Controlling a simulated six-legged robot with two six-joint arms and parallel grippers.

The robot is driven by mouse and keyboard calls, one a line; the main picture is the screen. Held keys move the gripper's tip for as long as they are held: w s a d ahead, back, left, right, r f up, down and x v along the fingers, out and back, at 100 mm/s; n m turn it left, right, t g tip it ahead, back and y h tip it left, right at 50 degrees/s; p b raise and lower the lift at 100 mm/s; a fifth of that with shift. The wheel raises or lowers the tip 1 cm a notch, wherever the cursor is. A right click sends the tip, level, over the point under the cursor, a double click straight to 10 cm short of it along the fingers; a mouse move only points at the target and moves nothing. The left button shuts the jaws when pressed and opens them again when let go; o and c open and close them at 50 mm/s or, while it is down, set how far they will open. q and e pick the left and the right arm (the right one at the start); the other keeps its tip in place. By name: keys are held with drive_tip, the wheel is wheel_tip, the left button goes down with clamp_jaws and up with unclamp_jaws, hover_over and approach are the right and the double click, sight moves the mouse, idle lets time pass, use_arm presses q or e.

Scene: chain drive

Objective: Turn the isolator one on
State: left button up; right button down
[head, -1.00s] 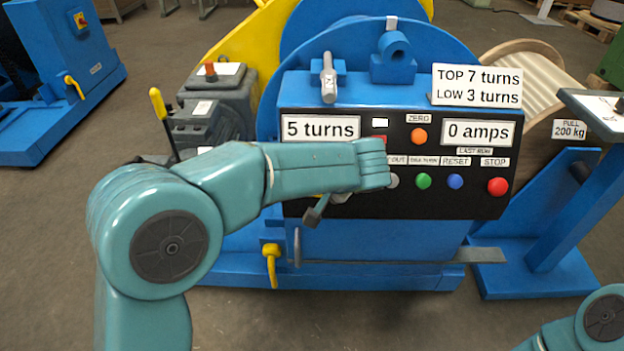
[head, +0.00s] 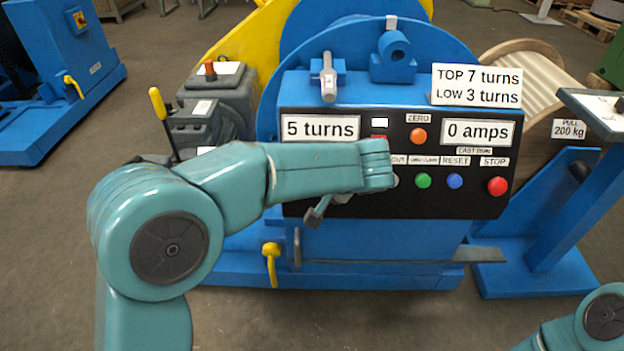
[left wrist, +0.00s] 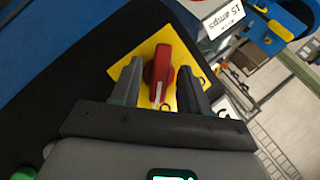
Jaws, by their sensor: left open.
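The isolator is a red rotary handle (left wrist: 161,72) with a white mark, on a yellow plate (left wrist: 119,71) in the left wrist view. My left gripper (left wrist: 159,78) is open, with one finger on each side of the handle. Whether the fingers touch it, I cannot tell. In the head view my left arm hides the isolator on the black control panel (head: 400,207), and only a small part of the gripper (head: 316,212) shows below the arm. My right gripper is out of view; only a bit of that arm shows at bottom right.
The panel carries green (head: 423,181), blue (head: 455,181) and red stop (head: 497,186) buttons close to the right of my left wrist. An orange button (head: 418,136) sits above. A yellow-handled lever (head: 271,262) hangs below. The floor in front is clear.

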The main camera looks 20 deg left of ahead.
use_arm(q)
drive_tip(key=p+v, duration=0.4)
drive_tip(key=v, duration=1.1)
drive_tip(key=shift+d+r, duration=0.2)
drive_tip(key=shift+r, duration=0.15)
drive_tip(key=s+f+m+g+h, duration=0.1)
drive_tip(key=s+f+g+h, duration=0.2)
drive_tip(key=f, duration=1.1)
drive_tip(key=s+f+m+g+h, duration=0.1)
drive_tip(key=s+f+g+h, duration=0.25)
drive_tip(key=f, duration=1.15)
drive_tip(key=s+a+f+n+h, duration=0.45)
drive_tip(key=s+f+n, duration=0.35)
drive_tip(key=s+f, duration=0.65)
wheel_tip(320, 180, up, 24)
drive_tip(key=p, duration=2.3)
drive_tip(key=shift+w+m+t, duration=0.3)
drive_tip(key=shift+t, duration=0.15)
drive_tip(key=shift+a+r, duration=0.1)
